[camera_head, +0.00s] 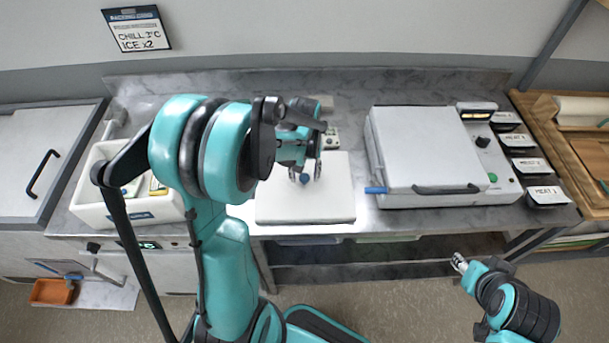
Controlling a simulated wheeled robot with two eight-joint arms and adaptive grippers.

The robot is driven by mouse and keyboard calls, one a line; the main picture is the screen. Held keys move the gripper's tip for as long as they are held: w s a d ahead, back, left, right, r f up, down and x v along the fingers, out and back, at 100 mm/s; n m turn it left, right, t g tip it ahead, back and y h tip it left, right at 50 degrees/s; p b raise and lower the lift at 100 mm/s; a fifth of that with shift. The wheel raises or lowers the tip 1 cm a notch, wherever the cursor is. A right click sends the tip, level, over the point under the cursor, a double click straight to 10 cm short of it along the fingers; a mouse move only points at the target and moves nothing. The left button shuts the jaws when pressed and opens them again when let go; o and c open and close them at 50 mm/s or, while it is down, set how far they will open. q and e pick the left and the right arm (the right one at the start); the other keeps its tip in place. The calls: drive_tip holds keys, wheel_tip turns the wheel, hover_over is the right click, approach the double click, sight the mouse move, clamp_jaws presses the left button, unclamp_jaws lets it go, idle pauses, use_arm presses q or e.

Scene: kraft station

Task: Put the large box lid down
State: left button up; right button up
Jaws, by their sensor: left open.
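The white box (148,212) stands open at the left of the counter with items inside, partly hidden by my left arm. My right gripper (459,262) is low at the right, in front of the counter and away from the lid; its fingers are too small to read.
A grey machine with a hinged lid (415,150) and black handle stands right of the white lid. Several labelled meat containers (532,166) line the counter's right end. An orange tray (52,291) is at lower left. Some counter behind the lid is clear.

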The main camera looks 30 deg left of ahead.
sight(305, 177)
use_arm(q)
wheel_tip(305, 177, up, 11)
drive_tip(key=p, duration=0.3)
drive_tip(key=s+d+r+m+t, duration=0.4)
drive_tip(key=s+d+m+t, duration=0.2)
drive_tip(key=s+d, duration=0.4)
drive_tip(key=shift+s+d+r+t, duration=0.3)
drive_tip(key=shift+s+r+t, duration=0.05)
drive_tip(key=shift+s+t, duration=0.25)
drive_tip(key=shift+w+f+b, duration=0.1)
drive_tip(key=shift+b, duration=0.2)
